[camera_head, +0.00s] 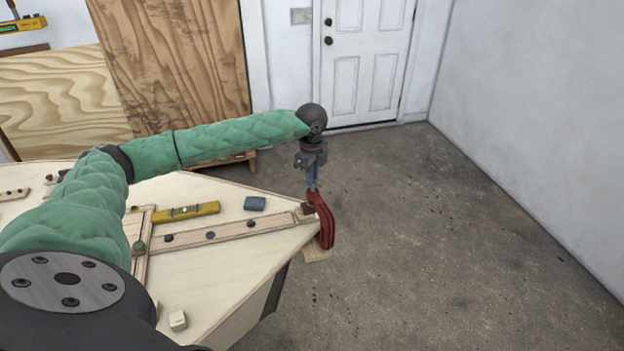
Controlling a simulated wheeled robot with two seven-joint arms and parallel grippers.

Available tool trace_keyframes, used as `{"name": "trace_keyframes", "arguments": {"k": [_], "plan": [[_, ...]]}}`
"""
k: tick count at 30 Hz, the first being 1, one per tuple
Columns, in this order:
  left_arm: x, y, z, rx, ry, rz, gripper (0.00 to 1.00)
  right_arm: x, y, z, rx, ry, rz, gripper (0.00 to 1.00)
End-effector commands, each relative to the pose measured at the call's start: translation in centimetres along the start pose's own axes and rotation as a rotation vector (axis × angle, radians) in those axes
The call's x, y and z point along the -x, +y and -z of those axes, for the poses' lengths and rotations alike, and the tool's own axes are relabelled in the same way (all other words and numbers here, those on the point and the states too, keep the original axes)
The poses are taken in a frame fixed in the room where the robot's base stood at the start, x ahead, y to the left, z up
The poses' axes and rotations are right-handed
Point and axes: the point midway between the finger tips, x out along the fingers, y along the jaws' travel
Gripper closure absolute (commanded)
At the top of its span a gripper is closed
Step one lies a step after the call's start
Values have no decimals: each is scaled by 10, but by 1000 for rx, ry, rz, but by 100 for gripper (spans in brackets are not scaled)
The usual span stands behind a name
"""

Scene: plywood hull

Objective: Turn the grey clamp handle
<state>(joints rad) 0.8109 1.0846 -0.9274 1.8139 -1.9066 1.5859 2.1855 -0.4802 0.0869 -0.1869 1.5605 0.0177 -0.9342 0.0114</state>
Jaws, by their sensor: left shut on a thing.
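A red clamp (325,222) sits on the right-hand corner of the plywood hull (225,270), its body hanging over the edge. My left arm reaches across the hull from the left. My left gripper (312,184) points down at the top of the clamp and is shut on the grey clamp handle. The fingers hide most of the handle, so its angle cannot be told. My right gripper is out of view.
A yellow level (186,212) and a small blue block (255,203) lie on the hull near a wooden strip (225,233) with dark knobs. A small pale block (178,320) lies nearer. Concrete floor (430,240) to the right is clear.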

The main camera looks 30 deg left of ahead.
Motion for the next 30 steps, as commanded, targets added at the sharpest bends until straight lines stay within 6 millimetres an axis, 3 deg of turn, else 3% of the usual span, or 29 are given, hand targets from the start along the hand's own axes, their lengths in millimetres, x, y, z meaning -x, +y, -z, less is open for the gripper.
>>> {"name": "trace_keyframes", "arguments": {"k": [15, 16, 19, 30], "plan": [[-1, 0, 0, 22, 0, -1, 100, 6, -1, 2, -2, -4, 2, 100], [-1, 0, 0, 22, 0, -1, 82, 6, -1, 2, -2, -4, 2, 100], [-1, 0, 0, 22, 0, 0, 62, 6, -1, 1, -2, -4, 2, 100], [2, 0, 0, 22, 1, 1, 61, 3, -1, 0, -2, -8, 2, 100]]}}
